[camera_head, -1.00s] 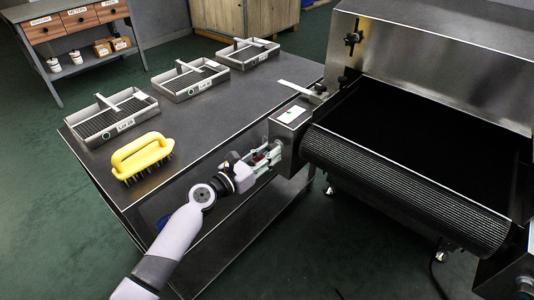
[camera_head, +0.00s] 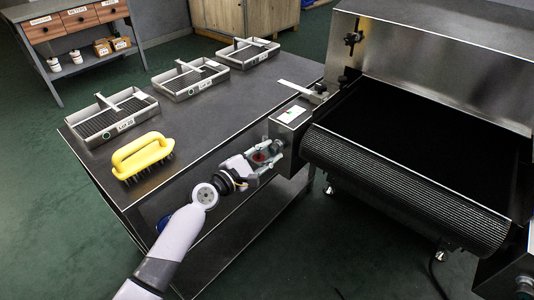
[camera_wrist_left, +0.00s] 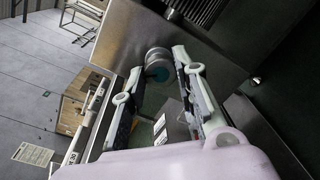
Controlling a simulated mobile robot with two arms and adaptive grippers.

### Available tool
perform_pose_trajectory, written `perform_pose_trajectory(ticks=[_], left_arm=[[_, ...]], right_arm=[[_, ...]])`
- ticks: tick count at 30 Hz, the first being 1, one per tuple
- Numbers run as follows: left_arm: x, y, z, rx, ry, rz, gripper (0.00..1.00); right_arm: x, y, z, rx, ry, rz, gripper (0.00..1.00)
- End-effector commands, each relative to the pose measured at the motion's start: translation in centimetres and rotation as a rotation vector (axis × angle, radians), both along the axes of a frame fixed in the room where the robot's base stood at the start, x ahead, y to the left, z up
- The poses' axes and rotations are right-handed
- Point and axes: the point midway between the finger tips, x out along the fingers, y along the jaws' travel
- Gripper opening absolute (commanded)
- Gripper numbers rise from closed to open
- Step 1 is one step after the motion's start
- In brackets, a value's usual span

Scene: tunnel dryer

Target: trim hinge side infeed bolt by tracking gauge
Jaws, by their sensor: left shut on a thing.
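The infeed bolt (camera_wrist_left: 157,62) shows in the left wrist view as a round metal head on the side of a steel housing, between my fingertips. My left gripper (camera_wrist_left: 165,75) is shut on it; in the head view the gripper (camera_head: 272,150) reaches the housing (camera_head: 287,138) at the belt's near left corner. The fingers hide the bolt there. A pale plate, apparently the tracking gauge (camera_head: 291,114), lies on top of the housing with a small green mark, too small to read. My right gripper is not in view.
The dark infeed belt (camera_head: 400,185) lies right of the housing, below the steel dryer hood (camera_head: 440,60). A dark table (camera_head: 225,115) on the left holds a yellow brush (camera_head: 142,155), several metal trays (camera_head: 190,80) and a flat pale strip (camera_head: 296,87).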

Motion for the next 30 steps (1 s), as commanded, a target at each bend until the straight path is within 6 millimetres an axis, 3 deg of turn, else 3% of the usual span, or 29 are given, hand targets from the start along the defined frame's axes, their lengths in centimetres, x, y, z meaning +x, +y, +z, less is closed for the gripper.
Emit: perform_pose_trajectory(ticks=[30], left_arm=[[-0.1,-0.1,-0.1,0.758,-0.547,-0.004,0.0]], right_arm=[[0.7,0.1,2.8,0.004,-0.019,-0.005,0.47]])
